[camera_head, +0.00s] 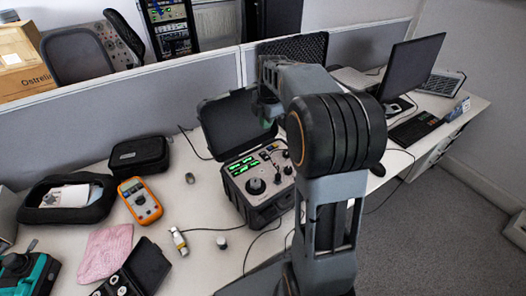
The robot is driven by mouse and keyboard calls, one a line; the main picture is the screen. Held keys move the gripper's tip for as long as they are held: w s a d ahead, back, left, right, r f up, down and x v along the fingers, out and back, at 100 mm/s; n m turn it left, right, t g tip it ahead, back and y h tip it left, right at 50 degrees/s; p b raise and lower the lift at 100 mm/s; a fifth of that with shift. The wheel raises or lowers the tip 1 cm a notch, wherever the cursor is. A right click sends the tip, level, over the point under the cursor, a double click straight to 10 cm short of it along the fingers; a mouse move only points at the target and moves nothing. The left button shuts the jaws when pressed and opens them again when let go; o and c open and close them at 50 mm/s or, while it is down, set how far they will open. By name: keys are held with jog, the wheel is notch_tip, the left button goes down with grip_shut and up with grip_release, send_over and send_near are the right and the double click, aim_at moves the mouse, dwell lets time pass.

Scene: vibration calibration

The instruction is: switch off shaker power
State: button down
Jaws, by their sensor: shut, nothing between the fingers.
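The shaker unit (262,185) is a black case with its lid (228,122) standing open on the white desk. Its grey top panel has lit green displays (243,165), a large black knob (256,186) and several smaller controls. The power switch is too small to pick out. My gripper (267,118) is shut and empty, above the back of the panel and in front of the lid. It shows only partly, and I cannot tell whether it touches anything. My arm hides the panel's right side.
An orange multimeter (140,200), a black pouch (139,155), an open black bag (68,198) and a pink cloth (105,252) lie to the left. A small sensor with a cable (179,241) lies in front. A monitor (412,68) and keyboard (415,128) stand at right. Grey partitions (130,110) edge the desk.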

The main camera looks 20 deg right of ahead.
aim_at(262, 153)
jog(key=shift+w+d+f, duration=0.15)
jog(key=shift+f, duration=0.1)
jog(key=f, duration=0.4)
jog(key=w+f+p, duration=0.1)
jog(key=f, duration=0.8)
jog(key=shift+w+a+f, duration=0.2)
jog(key=shift+w+f, duration=0.1)
jog(key=shift+f, duration=0.05)
jog(key=shift+a, duration=0.1)
